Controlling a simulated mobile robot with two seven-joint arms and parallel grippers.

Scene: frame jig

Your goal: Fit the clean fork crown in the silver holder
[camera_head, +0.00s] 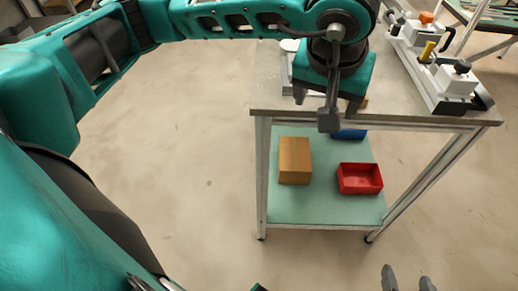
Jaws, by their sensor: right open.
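A frame jig (407,54) with pale blocks and black, yellow and orange parts lies along the right of the table top. I cannot make out which part is the silver holder. No fork crown can be made out. My left arm reaches in from the left, and its gripper (328,120) hangs over the table's front edge, left of the jig. A pale object (289,45) is partly hidden behind that gripper. My right gripper (407,279) is open at the bottom edge, its two grey fingertips apart with nothing between.
The table (272,92) has a green lower shelf (318,208) with a cardboard-brown box (294,160), a red bin (360,179) and a partly hidden blue bin (348,134). Another table (490,17) stands at the top right. The floor on the left is clear.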

